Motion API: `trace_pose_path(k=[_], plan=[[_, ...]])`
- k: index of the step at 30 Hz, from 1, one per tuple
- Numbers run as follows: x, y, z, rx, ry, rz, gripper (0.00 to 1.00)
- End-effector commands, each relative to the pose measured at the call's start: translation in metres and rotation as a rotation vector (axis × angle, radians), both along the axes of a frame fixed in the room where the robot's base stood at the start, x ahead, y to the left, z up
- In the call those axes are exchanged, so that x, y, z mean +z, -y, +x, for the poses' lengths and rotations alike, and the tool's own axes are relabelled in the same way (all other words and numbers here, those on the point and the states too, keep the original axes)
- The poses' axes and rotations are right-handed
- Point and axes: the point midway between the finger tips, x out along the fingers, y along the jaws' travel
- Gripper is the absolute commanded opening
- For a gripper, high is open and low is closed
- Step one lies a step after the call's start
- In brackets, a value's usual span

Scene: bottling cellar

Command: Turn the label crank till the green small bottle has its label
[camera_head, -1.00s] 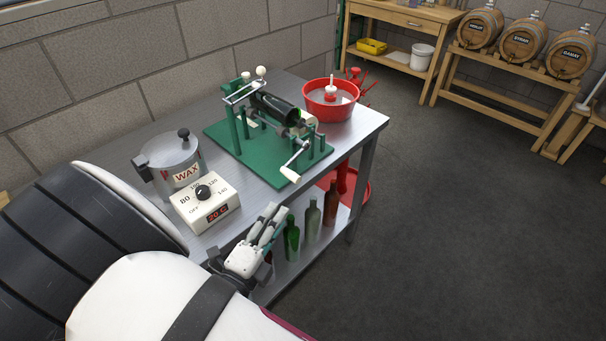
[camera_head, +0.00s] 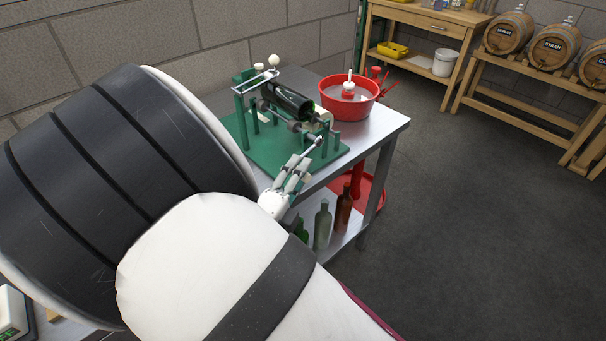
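A dark green bottle (camera_head: 287,101) lies on its side on the green labelling machine (camera_head: 262,150). I see no label on the side of it that faces me. The crank arm (camera_head: 313,146) slopes down from the machine's near right side towards my fingers. The crank's handle is hidden or too small to make out there. My gripper (camera_head: 299,163) is at the lower end of the crank arm, by the front edge of the machine's base. Its two fingers point up and away; whether they touch or close on the handle cannot be told.
A red tub (camera_head: 347,107) stands behind the machine at the table's right end. Several bottles, one brown (camera_head: 343,208), stand on the shelf below. Barrels (camera_head: 552,48) rest on a wooden rack. The floor (camera_head: 460,230) to the right is clear.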

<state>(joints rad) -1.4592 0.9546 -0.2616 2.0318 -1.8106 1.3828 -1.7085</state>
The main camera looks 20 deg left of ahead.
Motion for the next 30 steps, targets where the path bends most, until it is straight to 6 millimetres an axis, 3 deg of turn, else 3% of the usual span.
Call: trace_pose_path(k=[4, 13, 18, 30], plan=[[0.0002, 0.0000, 0.0101, 0.000, 0.000, 0.001, 0.36], [0.0012, 0.0001, 0.0114, 0.000, 0.000, 0.000, 0.36], [0.0012, 0.0000, 0.0113, 0.000, 0.000, 0.000, 0.00], [0.0046, -0.0046, 0.0077, 0.000, -0.020, 0.010, 0.00]])
